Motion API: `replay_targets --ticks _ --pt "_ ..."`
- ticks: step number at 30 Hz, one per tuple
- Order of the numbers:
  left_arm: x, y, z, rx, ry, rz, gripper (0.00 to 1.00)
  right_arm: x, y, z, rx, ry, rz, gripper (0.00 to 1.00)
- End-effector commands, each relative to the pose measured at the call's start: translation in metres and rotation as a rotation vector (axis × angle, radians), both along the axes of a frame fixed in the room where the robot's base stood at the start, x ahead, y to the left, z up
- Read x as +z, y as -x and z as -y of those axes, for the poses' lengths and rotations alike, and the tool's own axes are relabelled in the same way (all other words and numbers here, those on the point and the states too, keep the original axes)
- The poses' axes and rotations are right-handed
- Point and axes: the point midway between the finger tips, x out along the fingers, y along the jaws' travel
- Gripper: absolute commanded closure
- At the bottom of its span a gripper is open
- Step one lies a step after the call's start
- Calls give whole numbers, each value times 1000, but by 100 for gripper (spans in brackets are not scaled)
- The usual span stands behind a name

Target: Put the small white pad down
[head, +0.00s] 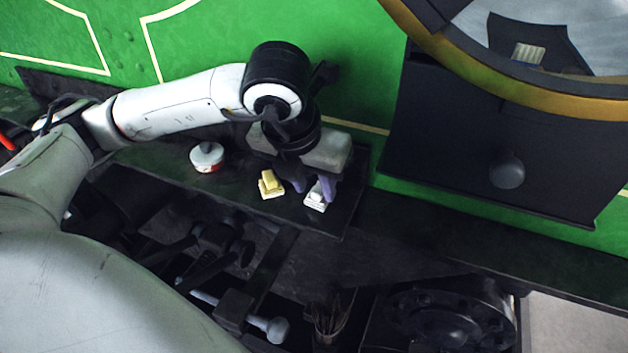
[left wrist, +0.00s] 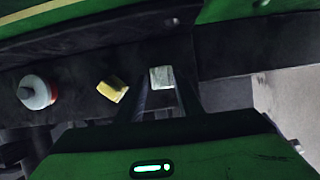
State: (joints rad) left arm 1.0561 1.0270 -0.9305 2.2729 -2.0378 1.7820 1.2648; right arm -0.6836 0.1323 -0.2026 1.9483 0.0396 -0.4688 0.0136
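The small white pad (head: 316,199) is at the tips of my left gripper (head: 313,188), low over the dark shelf. In the left wrist view the pad (left wrist: 162,77) fills the gap between the two fingertips of the left gripper (left wrist: 161,90), with a finger close on each side. The gripper looks shut on it. I cannot tell whether the pad's underside touches the shelf. My right gripper is in neither view.
A yellow pad (head: 271,185) lies just left of the white one on the dark shelf (head: 345,208). A round white tin with a red mark (head: 207,157) stands farther left. A dark box with a knob (head: 506,170) rises to the right. Levers fill the space below.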

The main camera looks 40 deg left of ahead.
Motion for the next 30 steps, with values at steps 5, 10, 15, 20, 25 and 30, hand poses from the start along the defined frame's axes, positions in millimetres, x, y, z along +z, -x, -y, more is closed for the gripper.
replay_targets --ticks 5,10,15,20,25,30 --pt "1 0 -1 1 -1 2 67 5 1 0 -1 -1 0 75" --pt "21 6 2 -1 0 11 67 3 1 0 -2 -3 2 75" --pt "55 17 -4 0 1 12 67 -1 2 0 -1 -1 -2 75" --pt "82 27 -2 0 1 12 67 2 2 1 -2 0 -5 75" --pt "95 33 -1 0 0 8 67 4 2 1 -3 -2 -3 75" --pt "97 34 -1 1 0 7 67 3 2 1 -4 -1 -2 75"
